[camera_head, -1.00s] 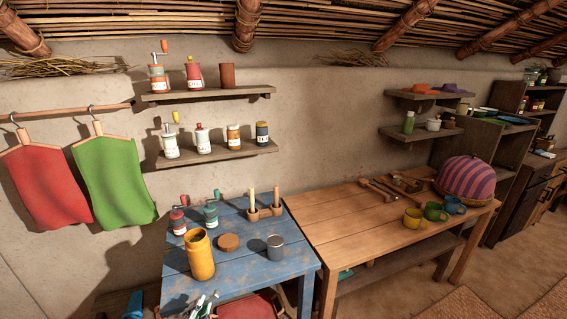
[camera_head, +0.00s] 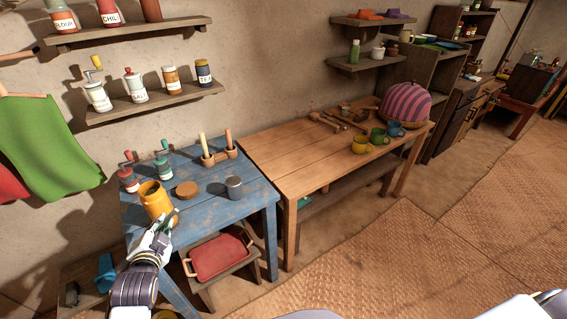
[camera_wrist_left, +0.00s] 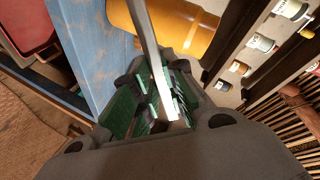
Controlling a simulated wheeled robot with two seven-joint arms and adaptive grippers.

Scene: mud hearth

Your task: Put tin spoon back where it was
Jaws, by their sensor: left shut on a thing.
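A grey metal handle (camera_wrist_left: 150,50), apparently the tin spoon, is between the fingers of my left gripper (camera_wrist_left: 160,110) in the left wrist view. The gripper is shut on it; the spoon's far end is cut off by the frame edge. In the head view my left gripper (camera_head: 170,219) is at the front left of the blue table (camera_head: 215,208), right by the yellow jar (camera_head: 155,199). The spoon cannot be made out clearly there. My right gripper is not in view.
The wooden table (camera_head: 290,165) has several utensils, mugs and a striped dome (camera_head: 405,97).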

